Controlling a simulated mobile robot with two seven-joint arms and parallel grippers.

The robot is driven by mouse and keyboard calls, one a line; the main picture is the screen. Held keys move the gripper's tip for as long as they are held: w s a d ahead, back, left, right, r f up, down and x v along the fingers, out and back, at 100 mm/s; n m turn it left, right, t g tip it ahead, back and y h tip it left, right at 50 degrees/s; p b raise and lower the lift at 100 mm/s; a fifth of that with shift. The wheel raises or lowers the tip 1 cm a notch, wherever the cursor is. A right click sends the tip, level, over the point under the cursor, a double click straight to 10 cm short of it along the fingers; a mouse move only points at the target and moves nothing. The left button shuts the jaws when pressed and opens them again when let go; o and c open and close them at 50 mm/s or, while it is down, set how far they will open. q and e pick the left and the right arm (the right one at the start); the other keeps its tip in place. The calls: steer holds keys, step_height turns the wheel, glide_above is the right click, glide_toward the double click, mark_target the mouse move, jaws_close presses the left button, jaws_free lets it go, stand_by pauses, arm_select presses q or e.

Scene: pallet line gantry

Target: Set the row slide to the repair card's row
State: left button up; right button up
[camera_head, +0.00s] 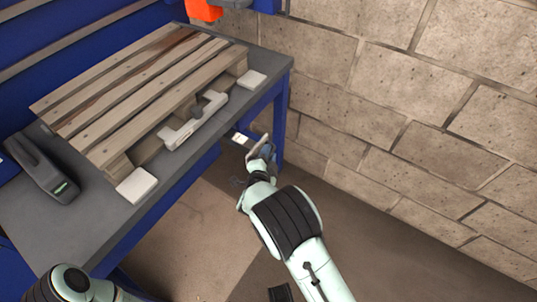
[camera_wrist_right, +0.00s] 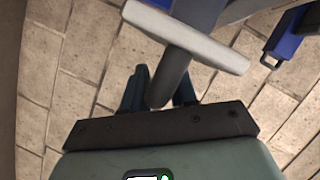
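My right gripper (camera_head: 262,152) is off the bench's right front edge, beside a blue leg. In the right wrist view its dark fingers (camera_wrist_right: 160,90) flank the grey stem (camera_wrist_right: 172,75) of a T-shaped piece and look shut on it. The pale bar (camera_wrist_right: 187,36) of that piece lies beyond the fingertips. A pale bar with a grey knob (camera_head: 182,133) lies along the pallet's near side; I cannot tell whether it is the row slide. My left gripper is not in view.
A wooden pallet (camera_head: 130,85) covers much of the grey bench (camera_head: 100,222). White pads (camera_head: 137,185) sit at its near corners. A dark device (camera_head: 45,168) with a green display lies at left. A block wall (camera_head: 400,120) stands to the right; the floor between is open.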

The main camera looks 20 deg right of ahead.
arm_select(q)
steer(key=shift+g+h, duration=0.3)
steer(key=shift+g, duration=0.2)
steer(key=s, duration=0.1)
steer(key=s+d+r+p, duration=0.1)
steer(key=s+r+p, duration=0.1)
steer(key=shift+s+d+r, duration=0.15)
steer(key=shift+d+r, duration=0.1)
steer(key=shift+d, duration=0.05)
arm_select(e)
steer(key=v, duration=1.3)
steer(key=shift+s, duration=0.2)
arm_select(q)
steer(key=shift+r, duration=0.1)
arm_select(e)
steer(key=shift+f, duration=0.1)
